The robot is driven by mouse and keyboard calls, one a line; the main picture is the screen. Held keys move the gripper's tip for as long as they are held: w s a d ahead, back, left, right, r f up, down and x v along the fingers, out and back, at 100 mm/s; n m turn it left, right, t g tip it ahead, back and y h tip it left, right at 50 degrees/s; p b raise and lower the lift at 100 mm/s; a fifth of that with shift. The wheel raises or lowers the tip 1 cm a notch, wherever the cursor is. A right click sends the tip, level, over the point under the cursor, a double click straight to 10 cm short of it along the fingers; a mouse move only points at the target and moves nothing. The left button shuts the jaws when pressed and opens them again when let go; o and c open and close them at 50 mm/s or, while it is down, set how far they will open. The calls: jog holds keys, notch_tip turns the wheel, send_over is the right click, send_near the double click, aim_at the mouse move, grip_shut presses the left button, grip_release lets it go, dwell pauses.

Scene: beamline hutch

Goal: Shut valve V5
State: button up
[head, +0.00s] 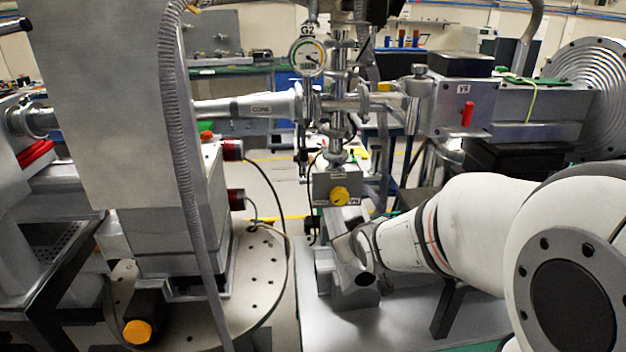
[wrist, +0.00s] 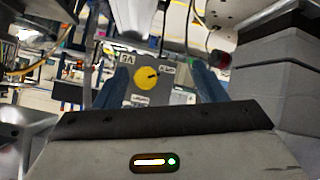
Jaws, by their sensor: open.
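A pale valve box (head: 322,183) with a round yellow knob (head: 340,196) stands near the middle of the head view, under the vertical pipe. In the wrist view the yellow knob (wrist: 146,77) faces me. A small tag at the box's upper left appears to read V5 upside down. A dark mark on the knob points right, towards a small label; the lettering is too small to read surely. My gripper (wrist: 162,85) is open, its two blue fingers either side of the knob in the picture. Contact does not show. In the head view the fingers are hard to make out.
A box with a red handle (head: 467,113) sits at the right on the beam pipe. A gauge (head: 308,57) stands above the valve. A tall grey cabinet (head: 110,100) and a hanging hose (head: 185,200) fill the left.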

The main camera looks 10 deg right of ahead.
aim_at(339, 199)
jog(key=w+n+t, duration=0.1)
jog(key=w+t, duration=0.1)
jog(key=w, duration=0.3)
jog(key=w+n+t+b, duration=0.1)
jog(key=w+t, duration=0.1)
jog(key=w, duration=0.4)
jog(key=w+f+n+t, duration=0.1)
jog(key=w+t, duration=0.2)
jog(key=w, duration=0.2)
jog(key=shift+w+n+b, duration=0.25)
jog(key=shift+n+b, duration=0.1)
jog(key=shift+n, duration=0.05)
jog(key=shift+c, duration=0.4)
jog(key=c, duration=0.9)
jog(key=shift+a, duration=0.15)
jog(key=shift+b, duration=0.3)
